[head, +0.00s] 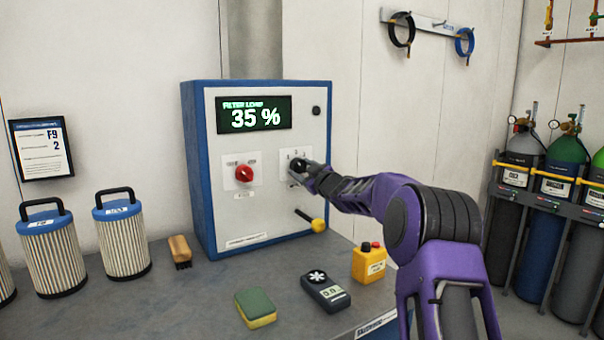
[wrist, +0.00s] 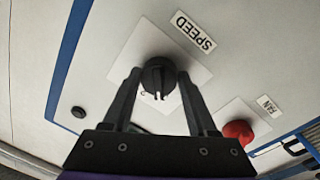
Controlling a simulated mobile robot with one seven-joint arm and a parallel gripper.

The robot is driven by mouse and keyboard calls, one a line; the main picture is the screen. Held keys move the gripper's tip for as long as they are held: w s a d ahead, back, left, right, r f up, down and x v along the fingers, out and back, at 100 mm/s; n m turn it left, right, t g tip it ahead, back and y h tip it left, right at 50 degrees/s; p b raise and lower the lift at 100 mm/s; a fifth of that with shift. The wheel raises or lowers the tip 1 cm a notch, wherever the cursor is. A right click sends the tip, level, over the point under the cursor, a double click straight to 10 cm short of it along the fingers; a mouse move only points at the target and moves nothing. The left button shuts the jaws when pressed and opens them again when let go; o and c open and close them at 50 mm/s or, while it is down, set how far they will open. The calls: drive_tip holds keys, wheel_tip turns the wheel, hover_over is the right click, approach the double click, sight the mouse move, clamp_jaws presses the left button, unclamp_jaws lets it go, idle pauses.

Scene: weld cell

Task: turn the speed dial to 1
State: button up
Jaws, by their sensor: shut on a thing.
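The speed dial (wrist: 159,75) is a black round knob on a white plate marked SPEED, on the front of the blue and white control box (head: 212,170). In the wrist view my gripper (wrist: 157,88) has one finger on each side of the dial and is shut on it. In the head view my gripper (head: 299,172) covers most of the dial and its plate (head: 293,153). A few small marks show by the dial in the wrist view, but I cannot read which one it points at.
A red fan knob (head: 244,174) is left of the dial. A yellow-ended lever (head: 318,225) sticks out below. The display (head: 254,114) reads 35 %. A sponge (head: 256,308), a dark meter (head: 326,292), a yellow button box (head: 369,263), a brush (head: 181,251) and filters (head: 122,240) stand on the bench.

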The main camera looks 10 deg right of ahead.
drive_tip(key=shift+n, duration=0.5)
drive_tip(key=o, duration=1.4)
drive_tip(key=shift+s, duration=0.1)
drive_tip(key=b+v, duration=0.1)
drive_tip(key=v, duration=1.6)
drive_tip(key=shift+d, duration=0.15)
